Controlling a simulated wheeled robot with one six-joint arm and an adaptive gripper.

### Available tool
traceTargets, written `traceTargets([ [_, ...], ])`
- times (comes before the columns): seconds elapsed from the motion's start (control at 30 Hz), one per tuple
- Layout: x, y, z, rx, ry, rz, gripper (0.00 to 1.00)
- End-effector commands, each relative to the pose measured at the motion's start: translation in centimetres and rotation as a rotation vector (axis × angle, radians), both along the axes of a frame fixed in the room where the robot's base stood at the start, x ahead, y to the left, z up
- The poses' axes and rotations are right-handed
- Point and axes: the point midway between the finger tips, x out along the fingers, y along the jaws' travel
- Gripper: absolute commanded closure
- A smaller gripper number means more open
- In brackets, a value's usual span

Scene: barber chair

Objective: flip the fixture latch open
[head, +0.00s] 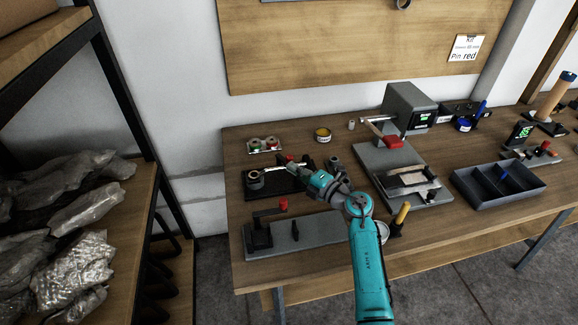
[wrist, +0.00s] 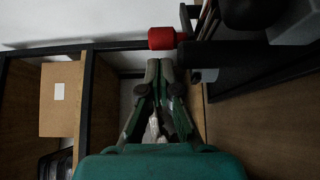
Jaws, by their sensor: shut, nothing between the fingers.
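A black fixture (head: 292,184) lies toward the back left of the bench, with a round spool-like part (head: 255,180) and a pale bar on it. A small red tip (head: 290,158) shows at its back edge, close to my gripper (head: 288,168). In the wrist view a red knob (wrist: 161,38) on a dark stem lies just beyond the tips of my gripper (wrist: 160,65). The fingers are together and empty; I cannot tell whether they touch the knob. My gripper hides part of the fixture in the head view.
A grey plate (head: 325,235) with a black post and red-knobbed lever (head: 283,205) lies in front. A tray of small cups (head: 263,150) is behind. A grey machine (head: 408,105) and a dark divided bin (head: 500,205) stand right. A shelf rack (head: 125,100) is left.

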Motion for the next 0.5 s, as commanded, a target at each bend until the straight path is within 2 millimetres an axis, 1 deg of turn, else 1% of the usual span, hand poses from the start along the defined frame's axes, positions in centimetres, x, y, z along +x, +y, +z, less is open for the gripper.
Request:
traceTargets([
  [0.03,-0.7,-0.9,-0.1,0.000,0.000,-0.004,1.00],
  [0.23,-3.4,-3.9,-0.1,0.000,0.000,-0.004,1.00],
  [0.4,-5.2,-5.9,-0.1,0.000,0.000,-0.003,1.00],
  [0.5,-5.9,-6.7,0.0,-0.001,-0.001,-0.002,1.00],
])
